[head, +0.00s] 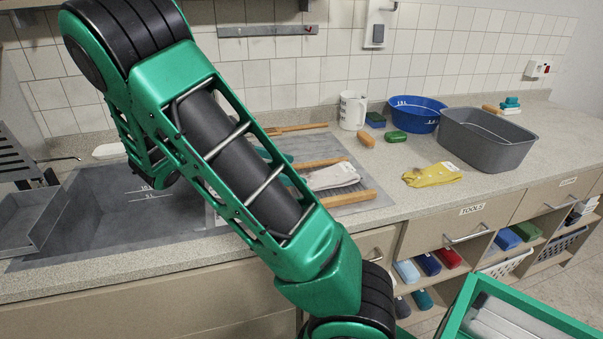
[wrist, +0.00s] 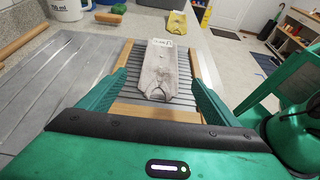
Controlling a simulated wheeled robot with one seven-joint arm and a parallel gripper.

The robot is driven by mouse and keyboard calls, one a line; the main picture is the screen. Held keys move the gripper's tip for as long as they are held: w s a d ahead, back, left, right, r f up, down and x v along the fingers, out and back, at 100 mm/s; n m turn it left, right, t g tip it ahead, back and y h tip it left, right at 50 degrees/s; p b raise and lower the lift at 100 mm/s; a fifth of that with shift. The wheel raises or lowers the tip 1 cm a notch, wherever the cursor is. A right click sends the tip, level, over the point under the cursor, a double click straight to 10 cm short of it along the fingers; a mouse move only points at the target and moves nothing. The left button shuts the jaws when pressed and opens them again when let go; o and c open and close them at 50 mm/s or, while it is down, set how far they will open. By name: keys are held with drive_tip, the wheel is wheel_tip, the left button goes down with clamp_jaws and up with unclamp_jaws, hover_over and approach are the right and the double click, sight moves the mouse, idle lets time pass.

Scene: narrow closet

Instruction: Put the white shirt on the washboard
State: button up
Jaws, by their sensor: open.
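The white shirt (head: 332,176) lies folded flat on the washboard (head: 352,197), a ribbed grey board with wooden rails. The wrist view shows the shirt (wrist: 166,72) lengthwise on the ribs of the washboard (wrist: 124,78), between its rails, with a dark-marked label at its far end. My gripper (wrist: 160,78) is open, with one finger to each side of the shirt's near part and nothing held between them. In the head view my arm hides most of the gripper and part of the washboard.
A yellow cloth (head: 432,175) lies right of the washboard. A white jug (head: 352,111), green soap (head: 396,138), blue bowl (head: 417,112) and grey tub (head: 487,137) stand behind and to the right. The sink (head: 100,215) is at left. Bare counter lies around the yellow cloth.

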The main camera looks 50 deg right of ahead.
drive_tip(key=shift+v, duration=1.7)
